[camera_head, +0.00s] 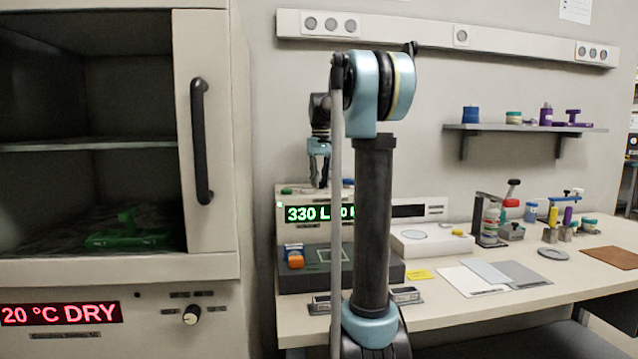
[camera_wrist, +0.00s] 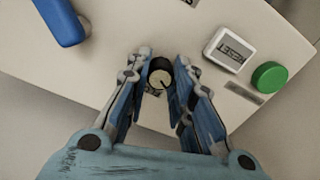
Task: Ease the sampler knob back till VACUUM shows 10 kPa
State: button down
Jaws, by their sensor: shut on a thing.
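The black sampler knob (camera_wrist: 160,72) with a pale pointer line sits between the fingers of my gripper (camera_wrist: 161,90) in the wrist view. My gripper is shut on it, one finger on each side. In the head view my gripper (camera_head: 319,182) points down at the top of the sampler, and the knob is hidden there. The green display (camera_head: 302,214) on the sampler's front reads "330 L", then a part that my arm cuts off, so the vacuum figure cannot be read in full.
A dark box (camera_head: 312,278) with a blue and an orange block stands before the sampler. A cabinet (camera_head: 212,120) rises at left.

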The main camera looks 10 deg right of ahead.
jog(key=shift+w, duration=0.1)
jog(key=c, duration=1.4)
grip_release()
jog(key=shift+o, duration=0.2)
notch_tip(320, 180, up, 12)
